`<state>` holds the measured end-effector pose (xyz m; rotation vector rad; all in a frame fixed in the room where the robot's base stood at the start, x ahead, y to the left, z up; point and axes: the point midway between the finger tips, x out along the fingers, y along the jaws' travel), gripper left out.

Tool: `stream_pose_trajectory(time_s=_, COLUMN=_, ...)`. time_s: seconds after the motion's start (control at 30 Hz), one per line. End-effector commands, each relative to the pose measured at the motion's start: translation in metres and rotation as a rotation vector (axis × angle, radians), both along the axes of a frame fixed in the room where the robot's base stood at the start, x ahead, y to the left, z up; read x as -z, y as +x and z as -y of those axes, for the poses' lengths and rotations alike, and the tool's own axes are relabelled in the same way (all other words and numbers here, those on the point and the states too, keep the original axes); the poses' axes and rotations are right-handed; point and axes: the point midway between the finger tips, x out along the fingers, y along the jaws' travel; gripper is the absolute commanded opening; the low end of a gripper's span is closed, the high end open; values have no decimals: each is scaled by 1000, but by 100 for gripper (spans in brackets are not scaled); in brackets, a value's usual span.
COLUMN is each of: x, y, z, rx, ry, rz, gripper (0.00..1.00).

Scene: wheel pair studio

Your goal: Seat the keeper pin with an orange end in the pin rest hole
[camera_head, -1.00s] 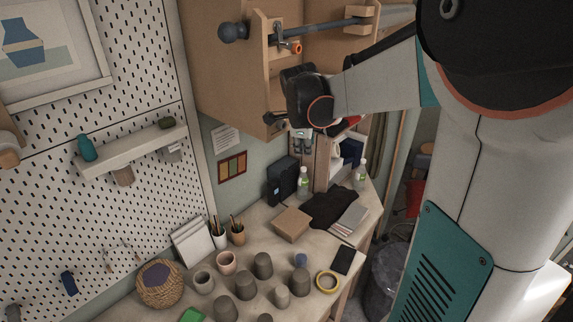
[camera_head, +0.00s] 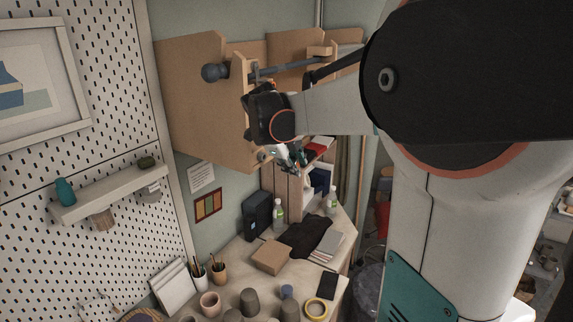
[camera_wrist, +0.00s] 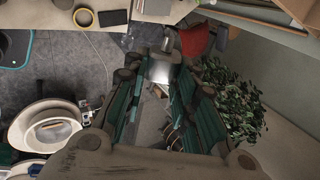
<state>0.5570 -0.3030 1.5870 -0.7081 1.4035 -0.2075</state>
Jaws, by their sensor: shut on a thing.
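My gripper (camera_head: 288,158) hangs below my dark wrist, in front of the wooden wall unit's lower edge. In the wrist view, my gripper (camera_wrist: 166,72) is shut on a grey metal piece (camera_wrist: 162,70) between its teal-padded fingers. It appears to be the keeper pin; I cannot make out its orange end. A dark bar (camera_head: 285,68) with a ball end runs across the wooden unit (camera_head: 190,100) above my wrist. My wrist hides part of the unit. I cannot make out the pin rest hole.
Below is a bench with a cardboard box (camera_head: 271,257), bottles, a black case (camera_head: 256,215), grey cups and a yellow tape roll (camera_head: 316,310). A pegboard with a shelf (camera_head: 110,192) stands at left. A leafy plant (camera_wrist: 232,102) shows in the wrist view.

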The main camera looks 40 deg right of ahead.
Motion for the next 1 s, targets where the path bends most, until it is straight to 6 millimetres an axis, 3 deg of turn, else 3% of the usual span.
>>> stream_pose_trajectory(time_s=0.6, x=0, y=48, z=-17, rx=-2, ry=0, rz=-1, gripper=0)
stream_pose_trajectory(time_s=1.0, x=0, y=52, z=-18, rx=-1, ry=0, rz=-1, gripper=0)
